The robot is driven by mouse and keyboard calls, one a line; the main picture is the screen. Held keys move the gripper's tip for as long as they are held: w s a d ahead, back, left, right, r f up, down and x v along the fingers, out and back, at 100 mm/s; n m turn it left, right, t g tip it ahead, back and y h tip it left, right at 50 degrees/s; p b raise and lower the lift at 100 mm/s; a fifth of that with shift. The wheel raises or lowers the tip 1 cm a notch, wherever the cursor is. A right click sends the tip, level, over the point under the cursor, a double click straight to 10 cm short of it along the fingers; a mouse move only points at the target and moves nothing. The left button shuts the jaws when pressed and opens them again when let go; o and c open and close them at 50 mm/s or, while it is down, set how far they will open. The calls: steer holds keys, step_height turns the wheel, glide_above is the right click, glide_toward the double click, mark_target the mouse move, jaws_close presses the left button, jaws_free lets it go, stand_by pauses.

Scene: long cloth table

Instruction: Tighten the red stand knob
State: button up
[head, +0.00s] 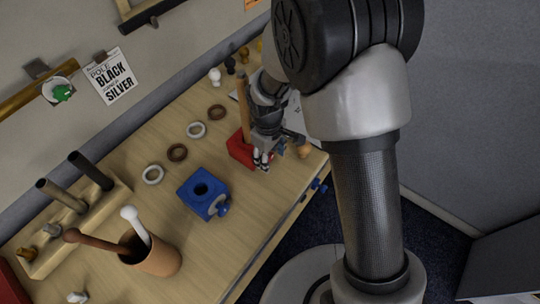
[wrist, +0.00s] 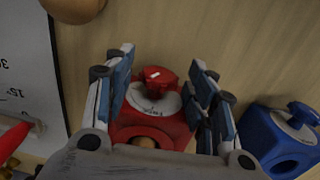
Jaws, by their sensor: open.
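The red stand (head: 238,150) is a block near the right end of the table, with a light wooden pole (head: 243,105) rising at it. In the wrist view, the red stand (wrist: 150,128) lies under my gripper. Its red knob (wrist: 158,79) sits on a pale round plate with small lettering. My gripper (wrist: 163,62) is open, one finger on each side of the knob, with visible gaps; contact is not seen. In the head view my gripper (head: 262,160) is over the stand's front side and hides the knob.
A blue stand (head: 200,190) with its own blue knob is beside the red one; it also shows in the wrist view (wrist: 282,140). Several rings, including a white ring (head: 153,174), lie behind. A brown cup (head: 158,258) holds sticks. A wooden ball (wrist: 75,6) is near my left finger.

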steer(key=shift+c, duration=0.5)
steer(key=c, duration=1)
steer(key=shift+o, duration=0.2)
